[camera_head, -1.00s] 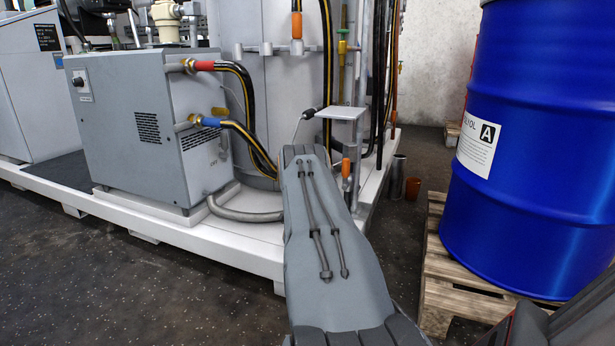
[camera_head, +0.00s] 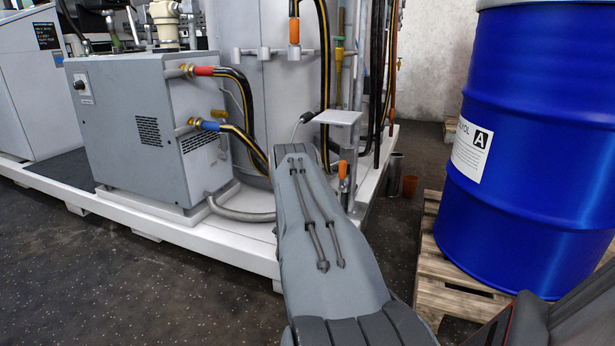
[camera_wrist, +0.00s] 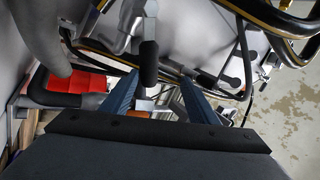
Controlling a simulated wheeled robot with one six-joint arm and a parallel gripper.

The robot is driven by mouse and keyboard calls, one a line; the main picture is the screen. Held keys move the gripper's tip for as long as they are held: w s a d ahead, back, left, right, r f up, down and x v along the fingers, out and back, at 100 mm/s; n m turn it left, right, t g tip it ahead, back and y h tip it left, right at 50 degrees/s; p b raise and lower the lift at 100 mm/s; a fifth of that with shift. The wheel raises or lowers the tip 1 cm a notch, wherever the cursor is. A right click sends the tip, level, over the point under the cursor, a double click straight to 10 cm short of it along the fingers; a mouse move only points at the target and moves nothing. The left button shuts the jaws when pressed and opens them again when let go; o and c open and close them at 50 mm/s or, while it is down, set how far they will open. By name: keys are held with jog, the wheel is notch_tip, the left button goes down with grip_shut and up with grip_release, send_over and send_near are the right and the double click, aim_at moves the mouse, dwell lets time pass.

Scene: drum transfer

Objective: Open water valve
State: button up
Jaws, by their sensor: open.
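My gripper (camera_wrist: 160,79) is open in the wrist view, with its two blue-grey fingers apart. A black-ended grey lever or pipe part (camera_wrist: 148,64) shows between and beyond the fingertips; contact cannot be told. An orange part (camera_wrist: 138,115) shows low between the fingers, partly hidden. In the head view my arm hides the gripper. A small orange-handled valve (camera_head: 343,170) stands just right of my arm's far end, below a small grey plate. Another orange handle (camera_head: 294,32) is higher on the tank. No label shows which one is the water valve.
A grey cabinet (camera_head: 148,135) with red and blue hose fittings stands left on the white skid (camera_head: 235,254). Black-and-yellow hoses (camera_head: 247,105) hang near my arm. A blue drum (camera_head: 535,150) on a wooden pallet (camera_head: 455,290) stands close on the right. Floor at front left is clear.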

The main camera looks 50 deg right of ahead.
jog(key=shift+s+a+p, duration=0.35)
jog(key=shift+s+a, duration=0.05)
jog(key=shift+a, duration=0.45)
jog(key=shift+s+a+p, duration=0.3)
jog(key=shift+s+a, duration=0.1)
jog(key=shift+a, duration=0.45)
jog(key=shift+s+a+p, duration=0.35)
jog(key=shift+s+a, duration=0.05)
jog(key=shift+a, duration=0.45)
